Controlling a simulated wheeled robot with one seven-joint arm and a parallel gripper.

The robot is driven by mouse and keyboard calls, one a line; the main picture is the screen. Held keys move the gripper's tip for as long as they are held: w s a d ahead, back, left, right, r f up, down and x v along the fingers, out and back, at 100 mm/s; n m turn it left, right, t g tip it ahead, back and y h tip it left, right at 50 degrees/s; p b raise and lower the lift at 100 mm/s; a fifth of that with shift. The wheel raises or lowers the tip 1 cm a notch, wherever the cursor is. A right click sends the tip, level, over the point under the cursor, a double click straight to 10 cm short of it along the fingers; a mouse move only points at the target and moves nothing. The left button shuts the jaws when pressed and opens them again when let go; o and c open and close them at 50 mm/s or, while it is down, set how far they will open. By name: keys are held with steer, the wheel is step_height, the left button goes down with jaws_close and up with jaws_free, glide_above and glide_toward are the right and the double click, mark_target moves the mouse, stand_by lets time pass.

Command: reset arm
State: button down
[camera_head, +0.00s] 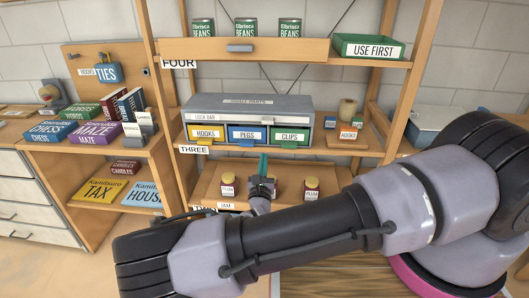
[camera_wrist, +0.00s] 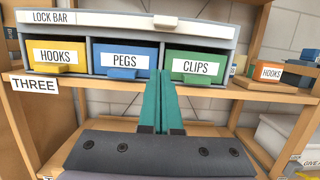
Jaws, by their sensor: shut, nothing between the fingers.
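My gripper (camera_head: 263,164) shows its teal fingers pressed together, empty and pointing up, in front of the shelf marked THREE. It also shows in the wrist view (camera_wrist: 158,100), its fingertips in front of the grey drawer unit, between the blue PEGS drawer (camera_wrist: 122,60) and the green CLIPS drawer (camera_wrist: 192,67). I cannot tell whether the tips touch it. My arm reaches across the lower right of the head view and hides part of the lower shelf.
The drawer unit (camera_head: 250,104) also has a yellow HOOKS drawer (camera_head: 207,133). Jam jars (camera_head: 227,184) marked PLUM stand on the tray below, near my gripper. Bean cans (camera_head: 246,28) and a green USE FIRST tray (camera_head: 370,40) are above. Boxed games (camera_head: 97,133) are at left.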

steer(key=shift+s, duration=0.25)
steer(key=s+d+r+m+g+h, duration=0.2)
steer(key=d+r+m+g+h, duration=0.35)
steer(key=d+m+g, duration=0.55)
steer(key=s+d+r+m+g+h, duration=0.1)
steer(key=d+r+m+g+h, duration=0.3)
steer(key=d+r+m+g, duration=0.65)
steer(key=s+d+r+m+t+y, duration=0.2)
steer(key=s+r+m+y, duration=0.2)
steer(key=r, duration=0.5)
steer(key=s+d+r+m+t+y, duration=0.2)
steer(key=s+r+m+t+y, duration=0.1)
steer(key=r+m, duration=0.5)
steer(key=s+d+r+m+t+y, duration=0.2)
steer(key=s+r+m+y, duration=0.3)
steer(key=r, duration=0.5)
steer(key=shift+s+r+m+t, duration=0.2)
steer(key=shift+s+m+t, duration=0.3)
steer(key=shift+s, duration=0.45)
